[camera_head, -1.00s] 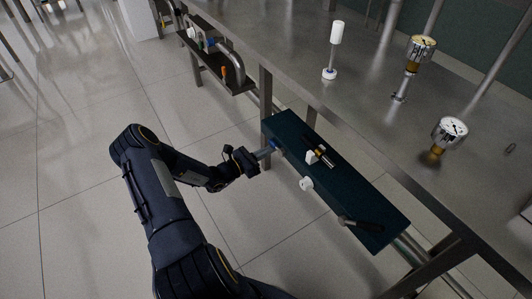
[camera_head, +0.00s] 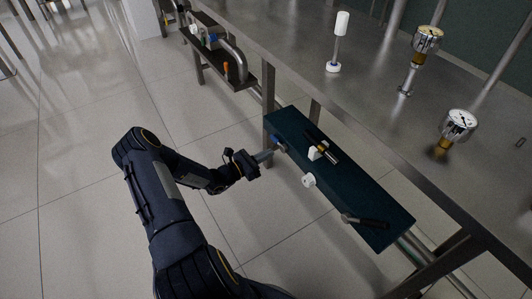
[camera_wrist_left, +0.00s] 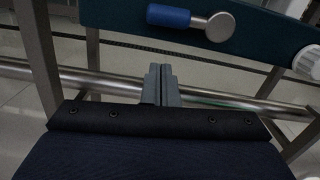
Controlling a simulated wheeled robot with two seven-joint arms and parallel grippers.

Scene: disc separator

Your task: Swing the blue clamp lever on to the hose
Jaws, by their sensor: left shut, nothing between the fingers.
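The blue clamp lever (camera_wrist_left: 168,16) is a short blue grip joined to a round metal knob (camera_wrist_left: 220,27) on the dark teal panel. In the head view its blue part (camera_head: 275,138) shows small at the panel's left end, partly behind my gripper. My left gripper (camera_head: 272,153) points at that end of the panel. In the left wrist view its two fingers (camera_wrist_left: 161,70) are together and empty, just below the lever, with a visible gap to it. I cannot make out which part is the hose. My right gripper is not in view.
The teal panel (camera_head: 350,186) hangs along the steel table (camera_head: 330,95). It carries a black-handled lever (camera_head: 321,145), white knobs (camera_head: 309,181) and another dark handle (camera_head: 366,221). A metal pipe (camera_wrist_left: 100,82) runs below. Gauges (camera_head: 460,123) stand on the table. The floor at left is clear.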

